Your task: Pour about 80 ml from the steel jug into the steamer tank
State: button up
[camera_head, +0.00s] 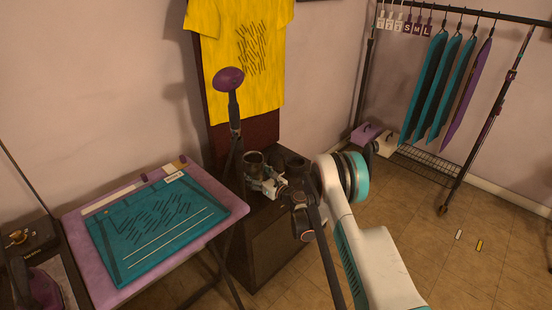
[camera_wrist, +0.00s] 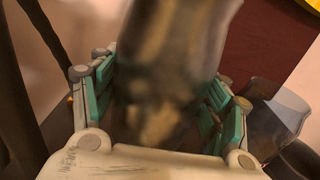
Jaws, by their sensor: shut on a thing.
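The steel jug (camera_head: 253,160) is a dark, shiny metal vessel. It looks roughly upright in the head view, above the dark cabinet beside the yellow shirt. My gripper (camera_head: 268,186) is shut on it. In the wrist view the jug (camera_wrist: 170,55) is large and blurred between my gripper's teal fingers (camera_wrist: 160,100); its contents cannot be seen. A dark round vessel (camera_head: 292,162), probably the steamer tank, stands right of the jug, partly hidden by my arm. A smoky see-through vessel (camera_wrist: 278,112) shows at the right of the wrist view, apart from the jug.
The steamer's purple head (camera_head: 229,79) stands on a pole just left of the jug. The yellow shirt (camera_head: 245,50) hangs behind on a dark red board. An ironing table (camera_head: 236,205) with a teal shirt is at left. A clothes rack (camera_head: 485,150) is at right.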

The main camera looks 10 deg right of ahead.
aim_at(262, 165)
jog(key=shift+d+r+m, duration=0.1)
jog(key=shift+r+m, duration=0.1)
jog(key=shift+m, duration=0.2)
jog(key=shift+d+r+m, duration=0.15)
jog(key=shift+r+m, duration=0.1)
jog(key=shift+m, duration=0.55)
jog(key=m, duration=0.3)
jog(key=shift+w+d+r, duration=0.2)
jog(key=shift+w+d, duration=0.15)
jog(key=shift+d, duration=0.05)
jog(key=r, duration=0.1)
jog(key=r+m, duration=0.2)
jog(key=shift+w+d, duration=0.25)
jog(key=shift+d, duration=0.1)
jog(key=shift+f+m, duration=0.7)
jog(key=shift+f, duration=0.2)
jog(key=shift+f+m, duration=0.2)
jog(key=shift+m, duration=0.1)
jog(key=shift+s+a+r+m, duration=0.1)
jog(key=shift+a+r+m, duration=0.05)
jog(key=shift+r+m, duration=1.25)
jog(key=shift+m, duration=0.4)
